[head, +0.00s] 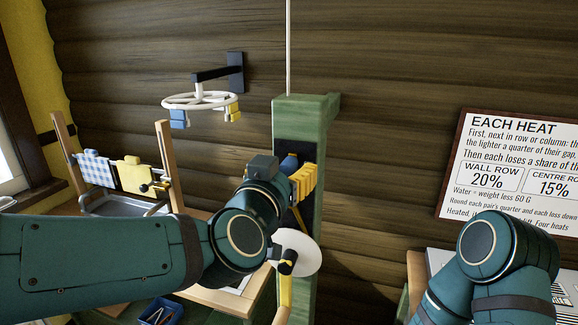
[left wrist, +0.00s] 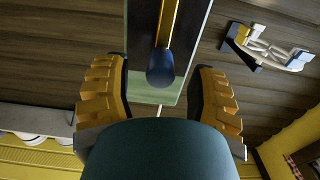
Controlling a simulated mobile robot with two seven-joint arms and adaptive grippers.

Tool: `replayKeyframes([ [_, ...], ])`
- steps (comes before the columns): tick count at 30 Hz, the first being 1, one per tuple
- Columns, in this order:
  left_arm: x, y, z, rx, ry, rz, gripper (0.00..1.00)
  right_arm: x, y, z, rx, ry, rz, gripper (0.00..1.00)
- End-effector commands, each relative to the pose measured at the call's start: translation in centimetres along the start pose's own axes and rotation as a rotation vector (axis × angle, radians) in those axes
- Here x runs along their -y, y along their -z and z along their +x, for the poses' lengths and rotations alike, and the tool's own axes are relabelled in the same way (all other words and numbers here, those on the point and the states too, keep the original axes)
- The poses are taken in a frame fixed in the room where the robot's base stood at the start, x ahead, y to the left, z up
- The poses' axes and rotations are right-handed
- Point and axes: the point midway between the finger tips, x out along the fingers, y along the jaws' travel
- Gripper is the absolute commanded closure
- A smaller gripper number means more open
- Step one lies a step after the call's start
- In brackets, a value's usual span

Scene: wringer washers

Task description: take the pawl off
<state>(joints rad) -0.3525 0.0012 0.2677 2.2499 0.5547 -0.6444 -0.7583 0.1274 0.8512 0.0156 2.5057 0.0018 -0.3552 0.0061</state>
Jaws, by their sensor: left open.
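A dark blue rounded knob (head: 289,162) shows on the front of the green post (head: 303,108), partly behind my left gripper. In the left wrist view the blue knob (left wrist: 160,70) ends a yellow bar (left wrist: 168,22); this looks like the pawl's handle, but I cannot tell for sure. My left gripper (head: 304,180) has yellow ribbed fingers and is at the post beside the knob. In the left wrist view the left gripper (left wrist: 158,85) is open, with the knob between its fingers and a gap on each side. My right gripper is out of view.
Below the gripper a white disc (head: 306,252) is on the post. A washtub frame (head: 166,150) with cloths stands left. A white ring rack (head: 200,101) hangs on the wall. A sign (head: 515,170) is at right. A blue box (head: 160,312) sits low at left.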

Motion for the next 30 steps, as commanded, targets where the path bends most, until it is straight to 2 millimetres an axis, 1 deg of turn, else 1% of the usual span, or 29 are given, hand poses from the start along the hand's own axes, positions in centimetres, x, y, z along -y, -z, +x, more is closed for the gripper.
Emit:
replayKeyframes([
  [1, 0.0, -0.1, 0.8, 0.001, 0.0, -0.001, 0.42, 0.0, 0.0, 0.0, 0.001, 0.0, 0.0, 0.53],
  [3, 0.0, -0.1, 1.5, 0.001, 0.0, 0.0, 0.42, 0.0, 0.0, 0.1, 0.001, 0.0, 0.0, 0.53],
  [6, 0.0, 0.0, 2.2, 0.0, 0.0, 0.001, 0.42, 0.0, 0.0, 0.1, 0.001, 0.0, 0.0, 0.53],
  [10, 0.0, 0.0, 2.6, 0.0, 0.0, 0.0, 0.42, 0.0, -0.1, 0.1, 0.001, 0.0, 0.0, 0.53],
  [17, 0.0, 0.0, 2.6, 0.0, 0.0, 0.0, 0.42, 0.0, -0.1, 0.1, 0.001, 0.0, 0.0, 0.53],
  [18, 0.0, 0.0, 2.6, 0.0, 0.0, 0.0, 0.5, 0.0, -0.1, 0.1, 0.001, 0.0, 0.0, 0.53],
  [20, 0.0, 0.0, 2.6, 0.0, 0.0, 0.0, 0.72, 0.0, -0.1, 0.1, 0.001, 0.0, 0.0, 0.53],
  [21, 0.0, 0.0, 2.5, 0.0, 0.0, 0.0, 0.85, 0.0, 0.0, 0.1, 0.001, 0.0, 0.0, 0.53],
  [22, 0.0, 0.0, 2.5, 0.0, 0.0, 0.0, 0.96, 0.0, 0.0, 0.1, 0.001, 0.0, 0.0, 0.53],
  [23, 0.0, 0.0, 2.5, 0.0, 0.0, 0.0, 1.0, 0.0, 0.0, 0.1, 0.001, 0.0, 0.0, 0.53],
  [30, 0.0, 0.1, 2.5, -0.001, 0.0, 0.0, 1.0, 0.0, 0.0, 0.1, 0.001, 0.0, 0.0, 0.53],
])
